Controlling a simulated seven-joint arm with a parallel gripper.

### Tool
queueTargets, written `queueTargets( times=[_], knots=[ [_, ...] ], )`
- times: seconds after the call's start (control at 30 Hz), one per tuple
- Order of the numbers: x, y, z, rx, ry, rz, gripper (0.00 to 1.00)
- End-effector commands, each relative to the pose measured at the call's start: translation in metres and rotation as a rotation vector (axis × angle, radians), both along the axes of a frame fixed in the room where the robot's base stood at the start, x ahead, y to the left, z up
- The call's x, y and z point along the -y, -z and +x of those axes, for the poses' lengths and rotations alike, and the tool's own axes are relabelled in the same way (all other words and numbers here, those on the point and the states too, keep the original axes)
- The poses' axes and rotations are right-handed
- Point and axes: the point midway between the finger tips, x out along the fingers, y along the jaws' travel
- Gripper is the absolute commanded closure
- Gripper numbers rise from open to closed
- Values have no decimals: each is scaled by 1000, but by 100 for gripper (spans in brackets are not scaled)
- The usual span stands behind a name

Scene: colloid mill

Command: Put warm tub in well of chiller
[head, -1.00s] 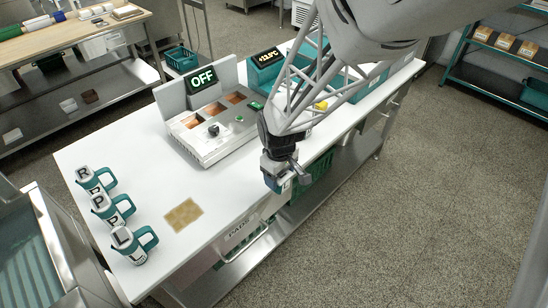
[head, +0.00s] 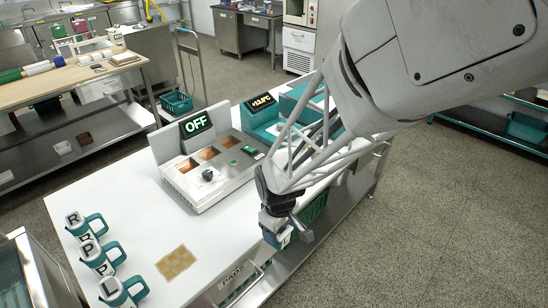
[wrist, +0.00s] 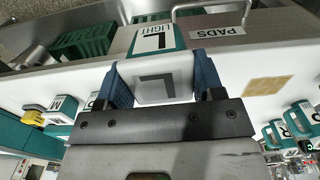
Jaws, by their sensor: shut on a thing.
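My gripper (head: 280,236) hangs just past the front edge of the white counter. In the wrist view its blue fingers (wrist: 163,82) are shut on the sides of a tub (wrist: 165,66) with a white, L-marked face and a teal "LIGHT" label beyond it. The tub is clear of the counter. A grey unit (head: 193,187) with an OFF display and several copper-coloured wells (head: 208,154) stands farther back. A teal unit (head: 257,117) with a lit temperature display stands behind it.
Several teal-handled mugs (head: 98,258) stand at the counter's left end, near a tan square (head: 175,262). A drawer marked PADS (head: 232,273) and a green crate (head: 314,210) are below the front edge. The counter between mugs and grey unit is clear.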

Motion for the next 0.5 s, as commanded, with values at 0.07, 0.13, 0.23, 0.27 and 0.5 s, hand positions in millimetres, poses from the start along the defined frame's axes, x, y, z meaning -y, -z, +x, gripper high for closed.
queueTargets(
  times=[0.07,0.13,0.23,0.27,0.5],
  knots=[
    [0,0,0,0,0,0,67],
    [0,0,0,0,0,0,67],
    [0,0,1,0,0,0,67],
    [-1,-1,2,0,0,0,67],
    [-9,-5,23,1,2,1,67]
  ],
)
